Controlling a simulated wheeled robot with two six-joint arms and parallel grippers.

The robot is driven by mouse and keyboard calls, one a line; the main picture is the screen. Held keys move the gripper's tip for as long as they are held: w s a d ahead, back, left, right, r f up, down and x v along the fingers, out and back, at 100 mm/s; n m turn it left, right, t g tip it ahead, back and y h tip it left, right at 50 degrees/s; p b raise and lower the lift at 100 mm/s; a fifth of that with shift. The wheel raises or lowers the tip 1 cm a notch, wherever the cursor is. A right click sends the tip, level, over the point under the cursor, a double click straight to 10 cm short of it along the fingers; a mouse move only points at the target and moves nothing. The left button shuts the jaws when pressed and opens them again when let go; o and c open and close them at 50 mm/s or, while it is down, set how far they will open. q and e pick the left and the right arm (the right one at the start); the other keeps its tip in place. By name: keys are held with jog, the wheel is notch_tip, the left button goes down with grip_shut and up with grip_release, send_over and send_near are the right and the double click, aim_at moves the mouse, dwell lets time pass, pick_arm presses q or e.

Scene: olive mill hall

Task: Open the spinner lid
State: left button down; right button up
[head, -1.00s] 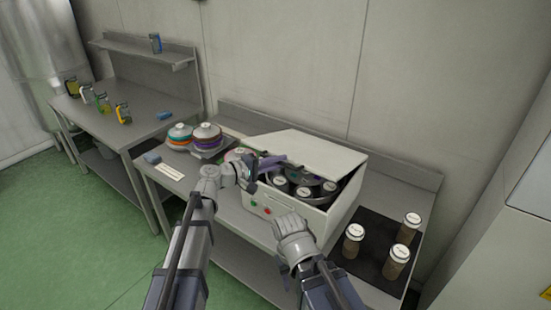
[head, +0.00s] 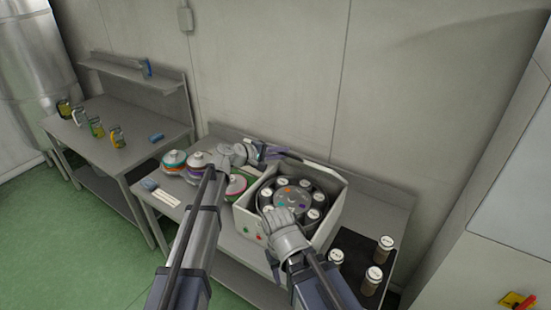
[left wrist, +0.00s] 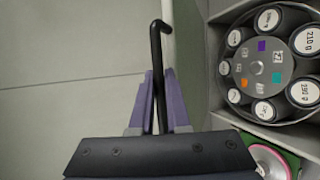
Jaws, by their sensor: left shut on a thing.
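The spinner (head: 322,236) is a pale box on the bench with its lid (head: 318,163) raised, standing up at the back. The round rotor inside (head: 288,196) shows, with several white-capped cups around a hub of coloured marks; it also shows in the left wrist view (left wrist: 258,68). My left gripper (head: 268,152) is at the raised lid's left side. In the left wrist view its purple fingers (left wrist: 158,100) are shut on the black bent lid handle (left wrist: 156,45).
Three capped cups, one here (head: 372,280), stand on a black mat (head: 350,243) at right. Coloured stacks (head: 198,163) and a pink-green disc (head: 236,186) sit left of the spinner. A wall rises close behind. A second bench (head: 110,155) at left holds several small jugs.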

pick_arm(q)
jog(key=w+d+r+p, duration=0.8)
jog(key=w+d+r, duration=0.1)
jog(key=w, duration=0.4)
jog(key=shift+d+r+p, duration=0.15)
jog(key=shift+r+p, duration=0.15)
jog(key=shift+r, duration=0.2)
jog(key=c, duration=0.9)
grip_release()
